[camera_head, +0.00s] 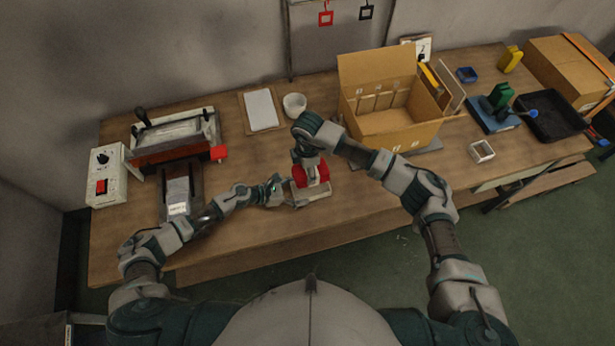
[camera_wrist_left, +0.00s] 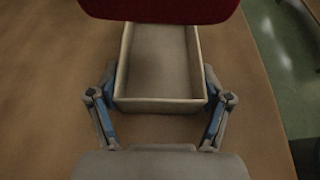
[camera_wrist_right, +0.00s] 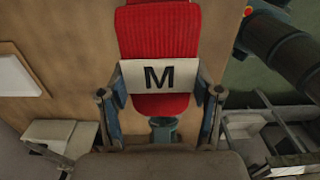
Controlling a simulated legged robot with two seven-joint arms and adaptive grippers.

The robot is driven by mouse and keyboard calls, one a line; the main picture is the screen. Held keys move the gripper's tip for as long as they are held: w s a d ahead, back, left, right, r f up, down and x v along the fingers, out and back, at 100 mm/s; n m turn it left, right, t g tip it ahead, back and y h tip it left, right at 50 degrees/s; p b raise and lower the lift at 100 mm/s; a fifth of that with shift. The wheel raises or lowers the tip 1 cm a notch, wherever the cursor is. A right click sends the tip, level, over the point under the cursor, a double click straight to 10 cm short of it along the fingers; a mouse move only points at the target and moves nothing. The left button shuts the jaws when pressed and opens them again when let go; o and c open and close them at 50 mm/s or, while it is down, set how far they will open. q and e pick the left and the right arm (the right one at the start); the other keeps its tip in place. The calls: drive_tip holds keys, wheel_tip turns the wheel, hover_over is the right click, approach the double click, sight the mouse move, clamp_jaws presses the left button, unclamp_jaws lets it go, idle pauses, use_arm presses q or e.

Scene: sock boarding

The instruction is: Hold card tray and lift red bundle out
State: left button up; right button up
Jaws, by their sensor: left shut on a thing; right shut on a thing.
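The card tray (camera_head: 311,194) is a shallow grey open box at the table's front edge. My left gripper (camera_wrist_left: 162,90) is shut on the tray's near end, one finger on each side wall. The tray floor that shows in the left wrist view is empty. The red bundle (camera_head: 314,176) is ribbed red cloth with a white band marked M, clear in the right wrist view (camera_wrist_right: 160,32). My right gripper (camera_wrist_right: 160,97) is shut on it at the band, from above. In the left wrist view the bundle hangs over the tray's far part, apparently above the rim.
A white bowl (camera_head: 294,105) and a pale sheet on a board (camera_head: 261,109) lie behind. A press-like machine (camera_head: 178,140) with a control box (camera_head: 106,175) is at left.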

use_arm(q)
drive_tip(key=o, duration=1.1)
drive_tip(key=shift+f, duration=0.1)
drive_tip(key=shift+c, duration=0.2)
drive_tip(key=shift+a, duration=0.1)
drive_tip(key=v, duration=1.2)
drive_tip(key=shift+w+f, duration=0.1)
